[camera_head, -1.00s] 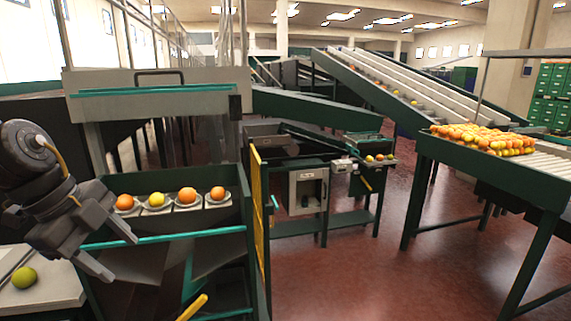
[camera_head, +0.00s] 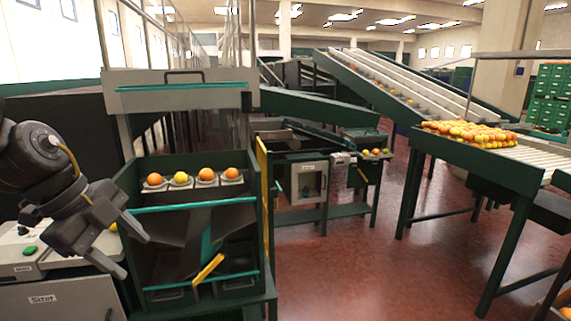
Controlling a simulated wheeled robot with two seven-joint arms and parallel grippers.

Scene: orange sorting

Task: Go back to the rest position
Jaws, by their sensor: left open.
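My left gripper (camera_head: 134,258) is at the lower left of the head view. Its two fingers are apart and nothing is between them. It hangs in front of the left side of a dark green sorting machine. On that machine several fruits sit in a row of grey cups: an orange one at the left (camera_head: 154,180), a yellow one (camera_head: 181,178) beside it, then two orange ones (camera_head: 206,174) (camera_head: 231,173). A small piece of a yellow fruit (camera_head: 113,227) shows behind my left gripper, mostly hidden. My right gripper is not in view.
A grey cabinet marked "Sizer" (camera_head: 42,300) with a green button (camera_head: 30,250) stands at the lower left, close to my left arm. A roller table (camera_head: 480,155) piled with oranges is at the right. Red floor (camera_head: 360,270) is open between the machines.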

